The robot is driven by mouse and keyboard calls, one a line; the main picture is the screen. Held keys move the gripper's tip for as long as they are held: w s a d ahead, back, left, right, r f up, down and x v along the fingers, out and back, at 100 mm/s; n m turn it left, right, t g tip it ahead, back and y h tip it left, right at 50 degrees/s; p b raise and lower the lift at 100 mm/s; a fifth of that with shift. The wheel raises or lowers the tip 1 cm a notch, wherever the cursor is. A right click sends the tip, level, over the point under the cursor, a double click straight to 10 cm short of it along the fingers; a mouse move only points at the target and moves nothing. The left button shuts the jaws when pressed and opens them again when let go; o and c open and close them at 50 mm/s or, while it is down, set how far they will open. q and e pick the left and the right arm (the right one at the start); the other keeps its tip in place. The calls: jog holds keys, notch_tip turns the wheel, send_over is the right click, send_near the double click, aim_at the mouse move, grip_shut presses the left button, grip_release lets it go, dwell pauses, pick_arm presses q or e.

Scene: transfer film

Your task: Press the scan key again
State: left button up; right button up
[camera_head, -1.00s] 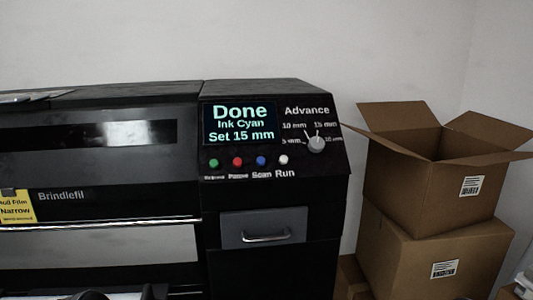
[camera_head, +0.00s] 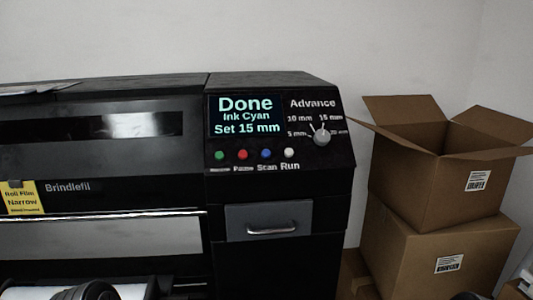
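The blue Scan key (camera_head: 266,154) is on the black printer's control panel, between the red key (camera_head: 242,154) and the white Run key (camera_head: 290,153). A green key (camera_head: 219,155) is at the row's left end. The display (camera_head: 245,116) above reads "Done", "Ink Cyan", "Set 15 mm". The grey Advance knob (camera_head: 322,138) is to its right. Nothing covers the keys. Neither of my grippers can be made out; only dark rounded parts, perhaps of my arms, show at the bottom edge.
A grey drawer (camera_head: 268,220) with a handle is below the panel. A yellow "Roll Film Narrow" label (camera_head: 21,198) is on the printer's left front. White material (camera_head: 130,291) shows at the bottom left. An open cardboard box (camera_head: 417,187) sits on another box (camera_head: 410,250) at the right.

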pick_arm(q)
grip_shut()
dwell(1.1)
